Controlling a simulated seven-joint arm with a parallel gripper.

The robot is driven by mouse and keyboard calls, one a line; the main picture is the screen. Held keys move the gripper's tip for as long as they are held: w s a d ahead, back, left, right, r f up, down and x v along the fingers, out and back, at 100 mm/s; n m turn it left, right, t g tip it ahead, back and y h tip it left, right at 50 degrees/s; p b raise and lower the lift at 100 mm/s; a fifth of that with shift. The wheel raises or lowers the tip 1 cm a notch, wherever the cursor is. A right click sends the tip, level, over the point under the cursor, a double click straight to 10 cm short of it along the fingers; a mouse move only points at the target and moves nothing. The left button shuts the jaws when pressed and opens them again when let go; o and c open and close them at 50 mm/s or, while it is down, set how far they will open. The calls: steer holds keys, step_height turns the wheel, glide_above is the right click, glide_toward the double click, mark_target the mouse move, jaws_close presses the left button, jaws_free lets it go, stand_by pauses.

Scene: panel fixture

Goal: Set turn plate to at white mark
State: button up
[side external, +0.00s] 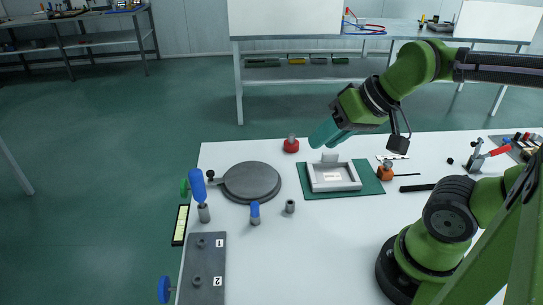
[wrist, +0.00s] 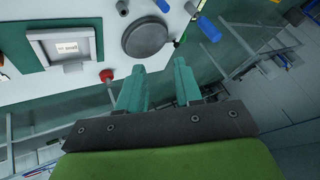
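The turn plate, a dark grey round disc (side external: 251,182), lies flat on the white table at the left. It also shows in the wrist view (wrist: 145,37), beyond my fingertips. A small dark knob sits by its left edge in the side view. I cannot make out a white mark on or beside the plate. My gripper (side external: 322,136) is in the air above the table's far edge, right of the plate and apart from it. In the wrist view its two teal fingers (wrist: 158,76) are spread with nothing between them.
A grey framed tray (side external: 334,187) on a green mat stands right of the plate. A red knob (side external: 291,145) is behind. A blue-handled lever (side external: 198,187), a blue-topped peg (side external: 255,213) and a grey numbered panel (side external: 203,270) stand near the plate. The front middle of the table is clear.

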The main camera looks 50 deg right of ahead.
steer(key=w+f, duration=0.1)
steer(key=w+f+g, duration=0.1)
steer(key=f, duration=0.1)
steer(key=w+d+f+n+g+h, duration=0.1)
steer(key=w+f, duration=0.1)
jaws_close()
steer(key=w+a+f+n, duration=0.2)
steer(key=w+f+n, duration=0.2)
steer(key=w+n, duration=0.1)
steer(key=w+a+f+n+y, duration=0.1)
steer(key=w+a+f+n, duration=0.2)
steer(key=w+f+n, duration=0.2)
steer(key=w+a+f+n+t, duration=0.1)
steer(key=w+a+f+n, duration=0.1)
steer(key=w+f+n, duration=0.3)
steer(key=shift+w+a+f+n+y, duration=0.15)
steer(key=shift+w+n, duration=0.25)
steer(key=shift+w, duration=0.8)
steer(key=shift+w+a+f+n+y, duration=0.15)
steer(key=shift+w+a+n, duration=0.2)
steer(key=shift+w, duration=0.85)
steer(key=shift+w+d+f, duration=0.1)
steer(key=shift+w+d, duration=0.2)
steer(key=shift+w, duration=0.35)
steer(key=shift+w+d, duration=0.3)
steer(key=shift+w, duration=0.3)
steer(key=shift+w+d+f, duration=0.1)
steer(key=shift+w+d, duration=0.1)
steer(key=shift+w, duration=0.45)
